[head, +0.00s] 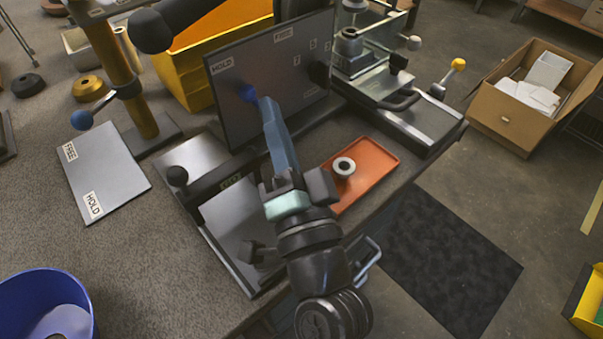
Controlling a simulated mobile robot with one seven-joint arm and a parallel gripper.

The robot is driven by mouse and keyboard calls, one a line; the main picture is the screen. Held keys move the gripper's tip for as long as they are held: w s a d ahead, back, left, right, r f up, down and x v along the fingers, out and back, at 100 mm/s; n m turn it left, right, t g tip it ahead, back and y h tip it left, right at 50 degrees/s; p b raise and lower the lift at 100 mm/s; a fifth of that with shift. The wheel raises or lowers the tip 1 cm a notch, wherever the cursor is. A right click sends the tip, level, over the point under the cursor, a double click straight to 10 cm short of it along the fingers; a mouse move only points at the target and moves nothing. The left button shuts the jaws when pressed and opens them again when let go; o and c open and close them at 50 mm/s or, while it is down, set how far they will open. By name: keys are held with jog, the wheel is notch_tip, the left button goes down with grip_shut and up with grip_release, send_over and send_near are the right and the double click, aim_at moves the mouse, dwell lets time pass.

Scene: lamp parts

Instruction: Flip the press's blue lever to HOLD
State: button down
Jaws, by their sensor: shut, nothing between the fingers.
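An upright dark panel (290,100) has a HOLD label at its upper left and a FREE label at its top. A blue ball knob (248,92) sits in front of it, just below HOLD; its lever shaft is hard to make out. My gripper (264,101) is shut and empty, its long blue-grey fingers reaching up to the knob's right side. I cannot tell whether they touch it. A second blue knob (82,120) is on a lever at a yellow post (130,90), above a grey plate (105,172) marked FREE and HOLD, nearer its FREE end.
An orange tray (373,157) with a pale ring (343,167) lies right of my gripper. A metal fixture (400,90) with a yellow knob stands behind it. A yellow bin (185,75) is behind the panel, and a blue bucket (40,300) is at lower left.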

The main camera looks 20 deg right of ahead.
jog(key=s+p, duration=0.2)
jog(key=s, duration=0.8)
jog(key=shift+s+a, duration=0.35)
jog(key=shift+a, duration=0.1)
jog(key=shift+s+d, duration=0.1)
dwell(0.4)
